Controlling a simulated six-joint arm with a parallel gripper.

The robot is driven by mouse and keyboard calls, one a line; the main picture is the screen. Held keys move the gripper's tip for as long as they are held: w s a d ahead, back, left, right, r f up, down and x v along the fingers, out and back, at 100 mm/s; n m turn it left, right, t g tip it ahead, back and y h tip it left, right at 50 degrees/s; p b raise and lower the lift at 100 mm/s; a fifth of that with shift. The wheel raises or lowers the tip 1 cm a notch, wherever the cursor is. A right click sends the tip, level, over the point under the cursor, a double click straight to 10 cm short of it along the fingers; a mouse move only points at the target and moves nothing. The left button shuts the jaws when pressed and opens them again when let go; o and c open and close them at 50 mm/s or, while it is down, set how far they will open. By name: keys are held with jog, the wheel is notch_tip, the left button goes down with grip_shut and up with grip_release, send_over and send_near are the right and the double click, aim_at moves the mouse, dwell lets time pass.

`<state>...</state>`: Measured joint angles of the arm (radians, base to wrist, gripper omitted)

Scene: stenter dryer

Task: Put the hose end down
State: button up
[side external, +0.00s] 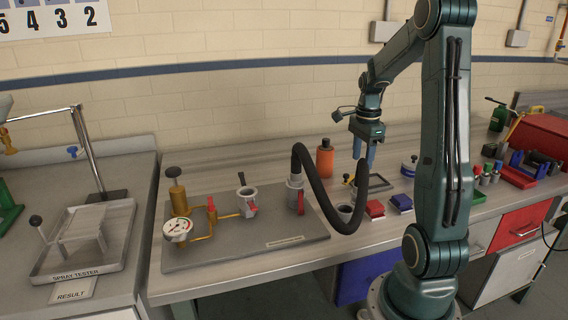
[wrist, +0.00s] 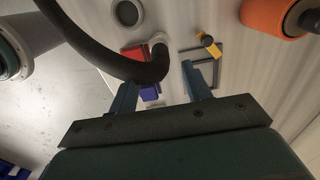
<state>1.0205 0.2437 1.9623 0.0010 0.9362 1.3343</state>
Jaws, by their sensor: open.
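In the wrist view the pale hose end (wrist: 158,40) appears beyond and between the blue fingertips of my open gripper (wrist: 157,75). The hose (wrist: 100,55) bends in from the upper left, close to the left finger. I cannot tell whether the hose end touches anything below it.
A round grey cup (side external: 345,212), red block (side external: 375,208) and blue block (side external: 401,202) stand near the hose. An orange bottle (side external: 325,158) stands behind. A dark square frame (side external: 378,184) lies on the bench, with a yellow item (wrist: 208,44) by it.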

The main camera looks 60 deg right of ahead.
notch_tip(320, 180, up, 7)
dwell(0.4)
dwell(0.4)
jog(key=w+a+r+n+t+h, duration=0.1)
jog(key=w+a+r+n, duration=0.1)
jog(key=a+n, duration=0.55)
jog(key=w+a+r+n+t, duration=0.15)
jog(key=a+n, duration=0.35)
jog(key=a, duration=0.6)
jog(key=s+a+n+t+y, duration=0.1)
jog(key=s+a+n+t, duration=0.2)
jog(key=a+n, duration=1.1)
jog(key=s, duration=0.3)
jog(key=shift+a+f, duration=0.2)
jog(key=shift+f, duration=0.15)
